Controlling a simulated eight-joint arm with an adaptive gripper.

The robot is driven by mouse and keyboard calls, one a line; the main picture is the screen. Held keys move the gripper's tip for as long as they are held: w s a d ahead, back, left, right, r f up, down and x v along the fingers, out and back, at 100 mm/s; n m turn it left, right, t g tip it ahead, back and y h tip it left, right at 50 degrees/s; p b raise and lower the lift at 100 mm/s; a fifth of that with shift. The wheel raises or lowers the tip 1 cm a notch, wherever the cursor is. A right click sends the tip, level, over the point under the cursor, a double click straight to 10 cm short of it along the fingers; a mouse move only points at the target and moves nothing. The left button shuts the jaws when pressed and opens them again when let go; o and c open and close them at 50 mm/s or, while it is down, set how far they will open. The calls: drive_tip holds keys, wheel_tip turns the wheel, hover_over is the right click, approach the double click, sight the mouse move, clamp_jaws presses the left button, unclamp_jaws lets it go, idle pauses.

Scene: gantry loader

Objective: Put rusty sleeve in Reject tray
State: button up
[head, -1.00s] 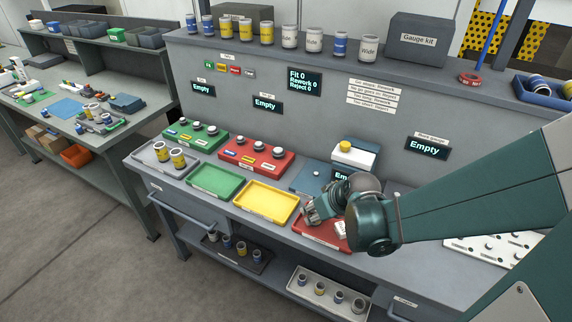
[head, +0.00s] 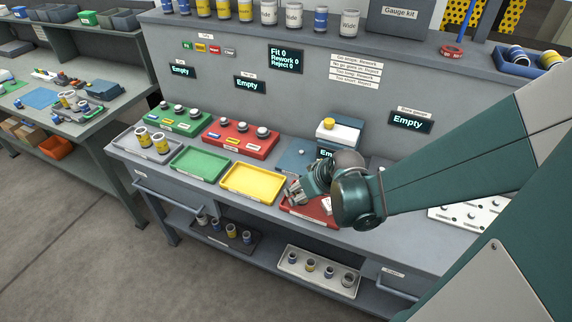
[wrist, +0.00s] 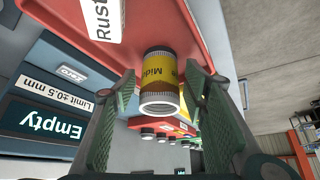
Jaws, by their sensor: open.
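A sleeve (wrist: 160,84) with a yellow and rusty-brown band lettered "Mid" shows in the wrist view, its open pale end toward the camera. It appears to stand in the red tray (wrist: 168,28), though its base contact is unclear. My gripper (wrist: 160,82) is open, with one green finger on either side of the sleeve and narrow gaps visible. In the head view my gripper (head: 293,192) is low over the red tray (head: 312,216), and the sleeve is hidden there. A white card (wrist: 101,18) reading "Rust…" is in the tray.
A yellow tray (head: 222,183) and a green tray (head: 170,170) are empty to the left. A grey tray (head: 123,147) holds two yellow-banded sleeves. A white-topped device (head: 340,133) stands behind the red tray. Counters read zero on the display (head: 286,59).

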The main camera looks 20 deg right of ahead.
drive_tip(key=shift+r, duration=0.15)
drive_tip(key=shift+r, duration=0.1)
drive_tip(key=p+v, duration=0.4)
drive_tip(key=v, duration=0.7)
drive_tip(key=shift+s+r, duration=0.25)
drive_tip(key=shift+r, duration=0.05)
idle(0.3)
idle(0.8)
drive_tip(key=s+a+r+m, duration=0.1)
drive_tip(key=s+a+r, duration=0.2)
drive_tip(key=r, duration=0.3)
drive_tip(key=s+a+r+m+h, duration=0.1)
drive_tip(key=s+a+r, duration=0.2)
drive_tip(key=a+r, duration=0.1)
drive_tip(key=shift+a+r+t, duration=0.35)
drive_tip(key=shift+r+t, duration=0.05)
drive_tip(key=shift+r, duration=0.45)
